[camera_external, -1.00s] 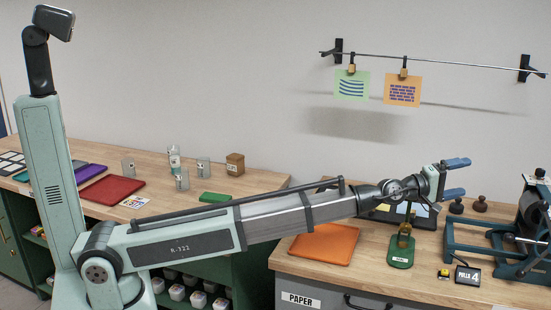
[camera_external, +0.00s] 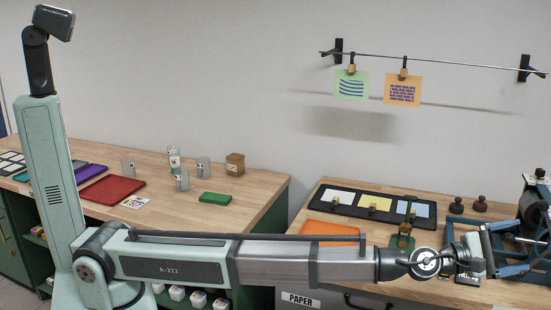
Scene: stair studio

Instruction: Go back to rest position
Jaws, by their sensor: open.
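My gripper (camera_external: 508,254) is at the lower right of the external view, at the end of my outstretched arm. Its blue fingers are apart and point right, in front of the dark blue press-like machine (camera_external: 535,220) on the right bench. I see nothing held between them, though the machine behind makes the fingers hard to separate from it. My arm now runs nearly level across the front of the right bench.
On the right bench (camera_external: 300,232) lie a black tray (camera_external: 330,211) with several coloured pads, an orange mat (camera_external: 325,228), a green-based stand (camera_external: 403,241) and dark knobs (camera_external: 480,204). The left bench holds a red mat (camera_external: 113,189) and small jars. Two cards hang from a wall rail (camera_external: 440,63).

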